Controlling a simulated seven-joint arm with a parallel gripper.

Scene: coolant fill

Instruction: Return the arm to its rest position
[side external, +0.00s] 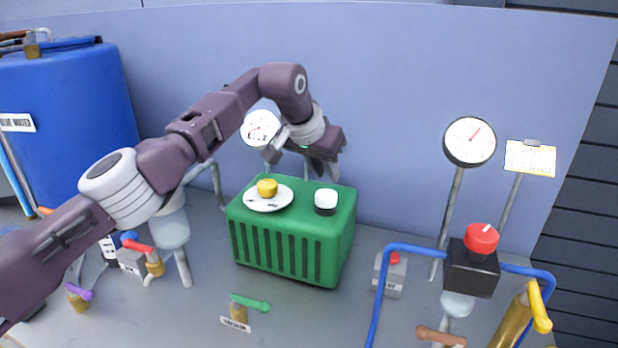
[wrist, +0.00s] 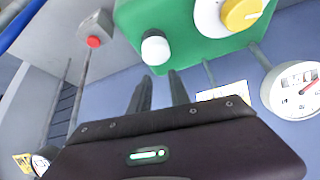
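My gripper (side external: 326,172) hangs above the back of the green box in the side view, fingers pointing down. In the wrist view, the two fingers of the gripper (wrist: 160,78) are apart with nothing between them. The green box (side external: 290,252) stands on the grey surface and also shows in the wrist view (wrist: 180,40). On its top are a yellow knob (side external: 267,187) on a white dial plate (side external: 283,203) and a white-topped black knob (side external: 326,200). The gripper is behind the white-topped knob, apparently not touching it.
A gauge (side external: 469,141), a black block with a red knob (side external: 481,239) and blue pipe (side external: 373,310) stand at the right. A blue tank (side external: 75,110) is at the left. Another gauge (side external: 258,127) is behind my arm. A blue-grey wall (side external: 400,80) closes the back.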

